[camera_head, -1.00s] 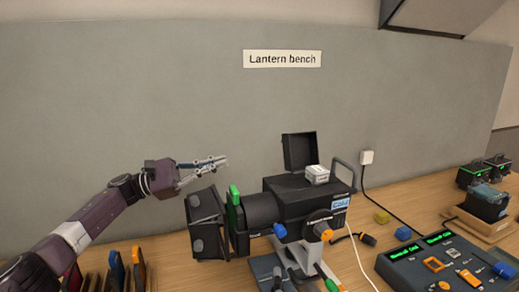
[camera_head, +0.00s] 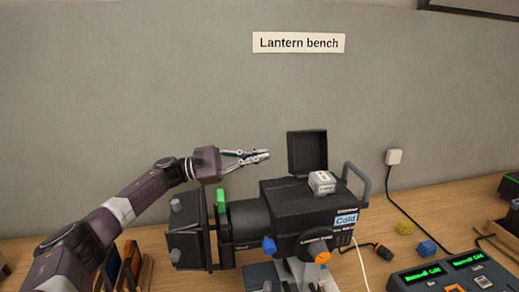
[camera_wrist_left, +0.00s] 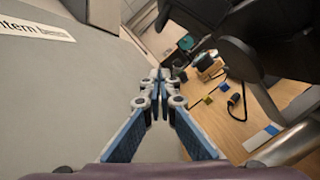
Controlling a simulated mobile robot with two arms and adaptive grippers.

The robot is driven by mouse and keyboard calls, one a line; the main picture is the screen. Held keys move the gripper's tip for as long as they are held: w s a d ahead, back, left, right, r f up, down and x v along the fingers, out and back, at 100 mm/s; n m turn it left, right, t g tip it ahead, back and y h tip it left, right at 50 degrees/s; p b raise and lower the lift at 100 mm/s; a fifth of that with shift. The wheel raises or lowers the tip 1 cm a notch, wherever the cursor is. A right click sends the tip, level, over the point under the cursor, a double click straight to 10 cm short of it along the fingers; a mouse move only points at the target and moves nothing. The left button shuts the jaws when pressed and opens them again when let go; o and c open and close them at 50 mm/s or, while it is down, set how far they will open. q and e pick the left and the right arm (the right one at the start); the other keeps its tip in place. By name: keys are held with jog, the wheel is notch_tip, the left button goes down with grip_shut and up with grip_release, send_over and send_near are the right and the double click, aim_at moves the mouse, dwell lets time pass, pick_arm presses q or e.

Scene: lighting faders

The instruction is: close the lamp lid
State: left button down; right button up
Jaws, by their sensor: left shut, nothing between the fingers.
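The black lantern (camera_head: 285,205) stands on the bench with a "Cold" label on its side. Its lamp lid (camera_head: 307,152) stands upright, open, at the back of the housing top. A small whitish box (camera_head: 322,182) sits on top, in front and to the right of the lid. My left gripper (camera_head: 262,156) is shut and empty, to the left of the lid and above the lantern's barrel, apart from both. Its shut fingers also show in the left wrist view (camera_wrist_left: 160,76), with dark lantern parts at upper right. My right gripper is not in view.
A handle (camera_head: 361,180) rises at the lantern's right end. Barn doors (camera_head: 187,230) and a green-topped frame (camera_head: 221,200) are at its left. A fader console (camera_head: 450,275) is at lower right. Yellow (camera_head: 405,227) and blue (camera_head: 427,248) blocks lie on the bench.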

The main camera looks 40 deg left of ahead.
aim_at(304, 151)
pick_arm(q)
jog(key=w+d+r+p, duration=0.2)
jog(key=d+r+p, duration=0.2)
jog(key=d+p, duration=0.1)
jog(key=shift+w+d+r+p, duration=0.15)
jog(key=shift+w+d+p, duration=0.2)
jog(key=shift+d, duration=0.55)
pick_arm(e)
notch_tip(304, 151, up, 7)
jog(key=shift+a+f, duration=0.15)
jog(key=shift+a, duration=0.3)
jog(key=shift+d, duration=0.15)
